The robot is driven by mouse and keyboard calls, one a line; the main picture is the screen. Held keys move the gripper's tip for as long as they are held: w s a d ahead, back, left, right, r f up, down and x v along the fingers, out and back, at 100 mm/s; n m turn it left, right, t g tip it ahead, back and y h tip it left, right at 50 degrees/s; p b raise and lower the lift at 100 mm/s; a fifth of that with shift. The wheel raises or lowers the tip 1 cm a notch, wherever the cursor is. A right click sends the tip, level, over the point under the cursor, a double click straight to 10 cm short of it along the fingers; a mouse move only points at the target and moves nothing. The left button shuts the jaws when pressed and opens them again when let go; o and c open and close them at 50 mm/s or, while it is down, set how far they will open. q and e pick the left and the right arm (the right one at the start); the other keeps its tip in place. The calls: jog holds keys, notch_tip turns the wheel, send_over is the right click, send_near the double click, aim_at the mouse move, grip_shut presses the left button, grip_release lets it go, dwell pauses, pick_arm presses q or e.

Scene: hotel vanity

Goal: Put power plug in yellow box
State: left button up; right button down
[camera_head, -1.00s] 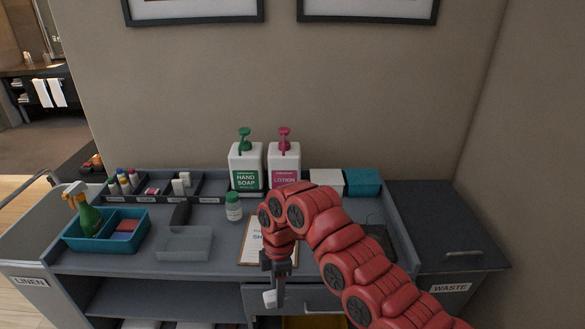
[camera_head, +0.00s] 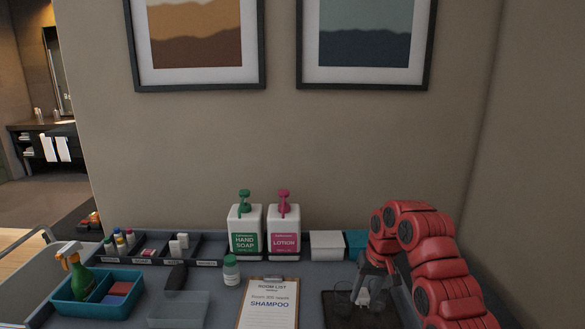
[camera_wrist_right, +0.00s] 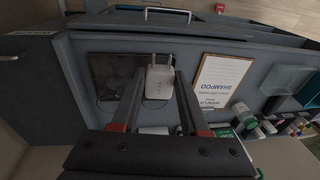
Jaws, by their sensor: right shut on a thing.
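A white power plug (camera_head: 362,298) is held in my right gripper (camera_head: 368,284) above the dark tray (camera_head: 340,312) at the right of the cart top. In the right wrist view the plug (camera_wrist_right: 158,84) shows as a white block with prongs, between the two fingers of the right gripper (camera_wrist_right: 160,78). The gripper is shut on it. The yellow box is not visible in either current view. My left gripper is not in view.
The clipboard (camera_head: 268,303) lies left of the dark tray. A teal caddy (camera_head: 98,310) is at left. The front of the cart is out of the head view.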

aim_at(365, 288)
jog(key=shift+w+d+r, duration=0.2)
jog(key=shift+w+d, duration=0.1)
jog(key=shift+w, duration=0.4)
jog(key=shift+w+d+r, duration=0.15)
jog(key=shift+w+d, duration=0.1)
jog(key=shift+w, duration=0.45)
jog(key=shift+w+d+r, duration=0.15)
jog(key=shift+w+r, duration=0.25)
jog(key=shift+w, duration=0.15)
jog(key=shift+r, duration=0.15)
jog(key=shift+d, duration=0.25)
jog(key=shift+a+r, duration=0.15)
